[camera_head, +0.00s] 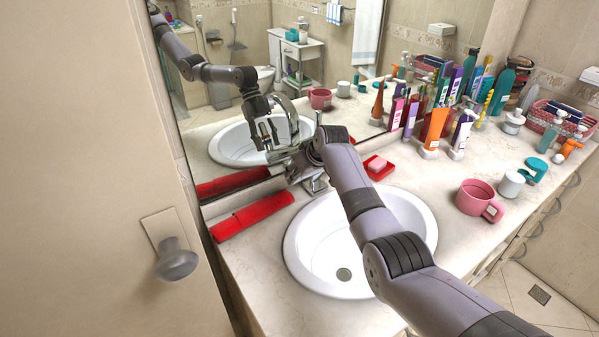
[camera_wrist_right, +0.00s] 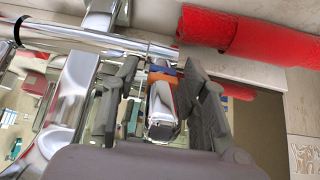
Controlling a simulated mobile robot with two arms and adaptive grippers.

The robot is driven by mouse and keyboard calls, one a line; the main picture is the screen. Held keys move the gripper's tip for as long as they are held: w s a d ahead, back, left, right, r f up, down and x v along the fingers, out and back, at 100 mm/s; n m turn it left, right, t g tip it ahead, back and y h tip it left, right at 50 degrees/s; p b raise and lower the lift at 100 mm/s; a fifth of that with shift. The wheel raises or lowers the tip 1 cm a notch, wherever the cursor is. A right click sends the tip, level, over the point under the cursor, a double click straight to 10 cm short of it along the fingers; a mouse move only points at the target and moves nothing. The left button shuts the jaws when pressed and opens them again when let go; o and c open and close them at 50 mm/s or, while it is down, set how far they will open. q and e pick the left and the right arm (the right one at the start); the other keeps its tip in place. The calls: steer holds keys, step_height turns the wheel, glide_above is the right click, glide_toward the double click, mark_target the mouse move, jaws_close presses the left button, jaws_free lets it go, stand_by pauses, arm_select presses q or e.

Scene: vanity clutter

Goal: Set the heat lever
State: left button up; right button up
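The chrome faucet (camera_head: 314,185) stands at the back rim of the white sink (camera_head: 318,255), partly hidden by my right arm. Its chrome lever (camera_wrist_right: 163,103), with an orange and a blue mark at its base, shows in the right wrist view. My right gripper (camera_wrist_right: 160,108) is open, with one finger on each side of the lever. Narrow gaps seem to show between the fingers and the lever; contact is not clear. In the head view the right gripper (camera_head: 290,156) is at the faucet, near the mirror. My left gripper is not in view.
A rolled red towel (camera_head: 252,216) lies left of the sink. A red soap dish (camera_head: 379,172) with pink soap is behind the sink. A pink mug (camera_head: 478,200) and a white cup (camera_head: 512,184) stand right. Several tubes and bottles crowd the back. The mirror (camera_head: 215,120) is close behind the faucet.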

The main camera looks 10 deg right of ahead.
steer(key=v, duration=1.2)
steer(key=shift+f, duration=0.1)
